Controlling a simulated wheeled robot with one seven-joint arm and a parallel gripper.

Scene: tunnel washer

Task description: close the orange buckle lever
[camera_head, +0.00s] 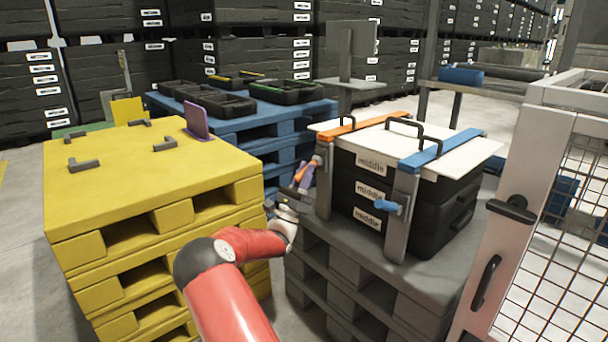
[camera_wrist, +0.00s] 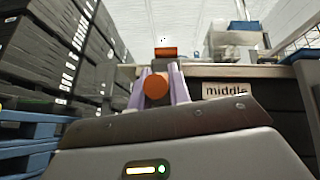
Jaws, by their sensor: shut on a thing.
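The orange buckle lever (camera_head: 305,171) sits on the grey upright at the left end of the orange strap (camera_head: 365,126). It points out toward the left of the crate stack. My gripper (camera_head: 305,182) is at this lever, with its purple fingers on either side of it. In the wrist view the round orange end of the lever (camera_wrist: 156,85) lies between the two purple fingers of my gripper (camera_wrist: 158,92), which are shut on it. The black crates (camera_head: 375,190) labelled "middle" stand under a white lid, strapped on a grey pallet. The contact surfaces are partly hidden.
A blue strap (camera_head: 440,150) with a blue lever (camera_head: 388,206) is on the same stack. A yellow pallet stack (camera_head: 140,190) stands left of my arm, and blue pallets (camera_head: 245,130) stand behind. A white mesh gate (camera_head: 520,200) stands at the right.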

